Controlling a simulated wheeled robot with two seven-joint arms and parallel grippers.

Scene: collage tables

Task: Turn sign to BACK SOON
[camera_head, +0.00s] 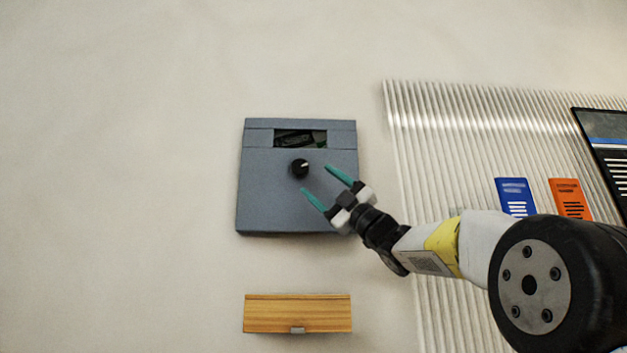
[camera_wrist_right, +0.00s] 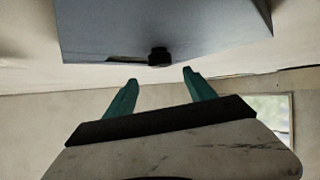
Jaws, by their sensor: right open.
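The sign is a grey-blue wall box (camera_head: 265,190) with a dark window slot (camera_head: 300,138) near its top. No words are readable in the slot. A round black knob (camera_head: 299,168) with a light pointer mark sits below the slot. My right gripper (camera_head: 321,181) is open and empty, its teal fingers pointing up-left towards the knob, a little below and right of it. In the right wrist view the box (camera_wrist_right: 160,25) hangs ahead, and the knob (camera_wrist_right: 158,56) stands out beyond and between the open fingertips (camera_wrist_right: 160,78), apart from them. My left gripper is not in view.
A wooden wall block (camera_head: 298,314) with a small grey tab is below the box. To the right, a ribbed pale panel (camera_head: 440,130) carries a blue card (camera_head: 515,197), an orange card (camera_head: 570,199) and a dark-framed board (camera_head: 607,150). The wall left of the box is bare.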

